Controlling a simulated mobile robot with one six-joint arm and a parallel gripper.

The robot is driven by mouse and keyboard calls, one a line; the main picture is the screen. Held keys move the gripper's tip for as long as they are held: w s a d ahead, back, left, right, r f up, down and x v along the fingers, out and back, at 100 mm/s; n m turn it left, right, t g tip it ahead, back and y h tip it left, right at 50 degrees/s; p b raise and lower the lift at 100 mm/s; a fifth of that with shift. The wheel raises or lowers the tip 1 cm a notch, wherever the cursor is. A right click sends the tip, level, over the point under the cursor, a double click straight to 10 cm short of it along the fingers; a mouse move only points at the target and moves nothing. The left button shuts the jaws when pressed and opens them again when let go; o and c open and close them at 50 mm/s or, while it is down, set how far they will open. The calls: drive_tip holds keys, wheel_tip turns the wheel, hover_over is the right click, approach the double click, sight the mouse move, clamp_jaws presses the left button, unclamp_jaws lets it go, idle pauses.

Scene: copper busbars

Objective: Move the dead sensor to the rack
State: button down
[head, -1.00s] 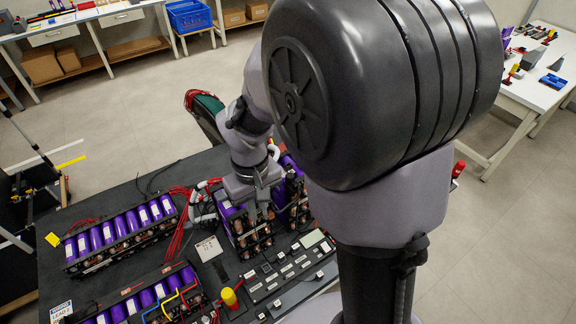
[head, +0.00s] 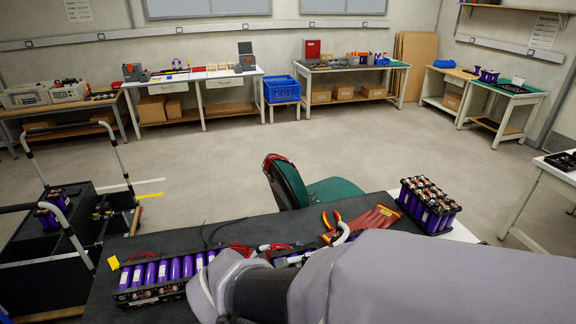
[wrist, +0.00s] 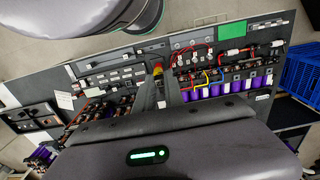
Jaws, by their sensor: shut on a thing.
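My gripper (wrist: 160,88) shows in the wrist view, its two fingers close together above the dark workbench (wrist: 106,57). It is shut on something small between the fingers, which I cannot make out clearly. I cannot tell for sure that it is the dead sensor. A yellow-and-red piece (wrist: 157,69) shows just beyond the fingertips. In the head view my arm covers the lower middle and hides the gripper. I cannot pick out the rack with certainty in either view.
Purple cell modules (head: 160,270) line the workbench, and another module (head: 428,205) stands at its right end. A green chair (head: 330,190) is behind the bench. A black trolley (head: 60,255) stands left. Side benches (head: 195,75) line the back wall, with open floor between.

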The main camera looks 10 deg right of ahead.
drive_tip(key=shift+s+a, duration=0.4)
drive_tip(key=shift+a, duration=0.05)
wheel_tip(320, 180, down, 25)
drive_tip(key=b, duration=1.6)
drive_tip(key=shift+b, duration=0.35)
drive_tip(key=shift+f, duration=0.5)
drive_tip(key=shift+f, duration=0.25)
drive_tip(key=shift+f, duration=0.3)
drive_tip(key=shift+f, duration=0.6)
